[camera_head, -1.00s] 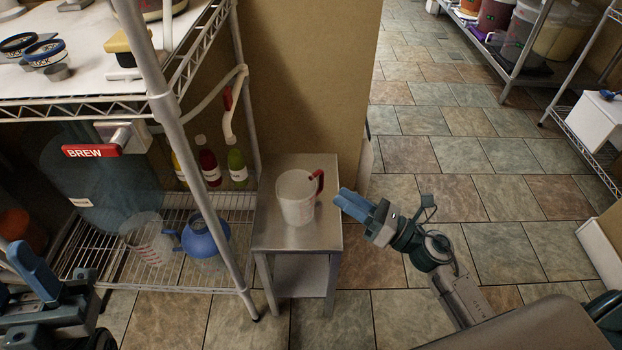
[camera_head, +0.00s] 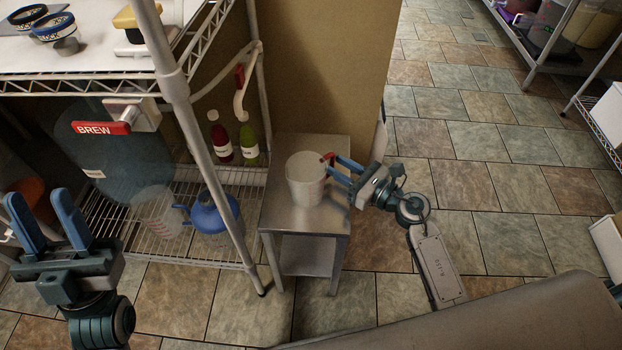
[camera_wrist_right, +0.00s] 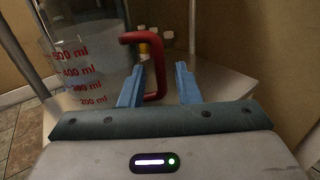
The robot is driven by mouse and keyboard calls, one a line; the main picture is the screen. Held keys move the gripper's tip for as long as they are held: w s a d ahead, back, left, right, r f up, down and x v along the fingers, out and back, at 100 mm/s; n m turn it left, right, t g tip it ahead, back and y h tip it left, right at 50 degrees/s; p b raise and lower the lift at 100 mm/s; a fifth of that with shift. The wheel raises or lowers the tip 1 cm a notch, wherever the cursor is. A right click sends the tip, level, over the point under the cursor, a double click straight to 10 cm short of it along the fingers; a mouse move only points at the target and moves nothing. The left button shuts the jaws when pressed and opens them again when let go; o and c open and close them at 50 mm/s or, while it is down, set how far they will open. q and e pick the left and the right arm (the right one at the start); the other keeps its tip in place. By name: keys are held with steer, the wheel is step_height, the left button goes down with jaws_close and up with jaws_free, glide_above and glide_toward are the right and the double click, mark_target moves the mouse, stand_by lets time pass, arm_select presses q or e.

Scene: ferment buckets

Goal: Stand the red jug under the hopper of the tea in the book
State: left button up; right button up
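The red jug, clear with a red handle and red millilitre marks, (camera_head: 304,182) stands upright on a small steel table (camera_head: 318,222). It also shows in the right wrist view (camera_wrist_right: 85,70). My right gripper (camera_head: 340,168) is at the handle. In the right wrist view its two blue fingers (camera_wrist_right: 158,88) are apart, with the handle's upright part in the gap between them. My left gripper (camera_head: 45,215) is open and empty at the lower left. A large bluish vessel (camera_head: 120,160) with a tap and a red BREW label (camera_head: 100,128) stands in the rack. I see no book.
A wire shelf (camera_head: 160,250) holds a clear jug (camera_head: 160,215) and a blue rounded container (camera_head: 214,214). A rack post (camera_head: 195,130) stands between the BREW tap and the small table. Bottles (camera_head: 222,145) stand behind. Tiled floor at the right is open.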

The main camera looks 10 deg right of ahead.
steer(key=x, duration=0.2)
steer(key=shift+w+a+f, duration=0.1)
steer(key=shift+w+a, duration=0.1)
steer(key=shift+w, duration=0.05)
jaws_close()
